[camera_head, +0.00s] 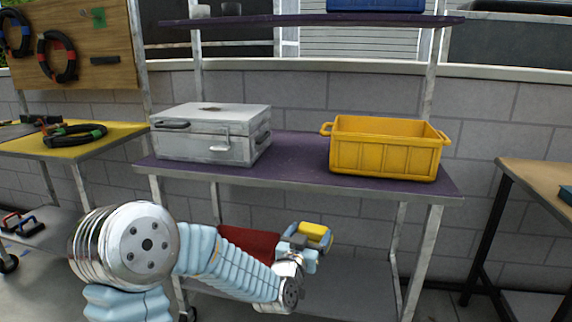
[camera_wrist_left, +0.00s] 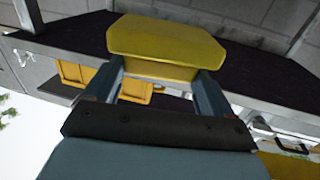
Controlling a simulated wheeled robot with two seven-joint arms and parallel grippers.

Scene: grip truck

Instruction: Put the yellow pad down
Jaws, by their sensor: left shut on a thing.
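The yellow pad (camera_head: 316,231) is a small block held in my left gripper (camera_head: 302,238). In the head view it is in front of the shelf unit, lower in the picture than the purple shelf (camera_head: 290,150) and above the grey lower shelf (camera_head: 345,275). In the left wrist view the pad (camera_wrist_left: 165,42) sits between the two fingers of the gripper (camera_wrist_left: 158,77), which are shut on its sides. The purple shelf shows behind it there. My right gripper is not in view.
A silver case (camera_head: 205,135) stands on the purple shelf at left and a yellow crate (camera_head: 385,150) at right, with bare shelf between them. A red object (camera_head: 248,243) is partly hidden behind my arm. A yellow-topped table (camera_head: 75,142) is left, a wooden table (camera_head: 545,180) right.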

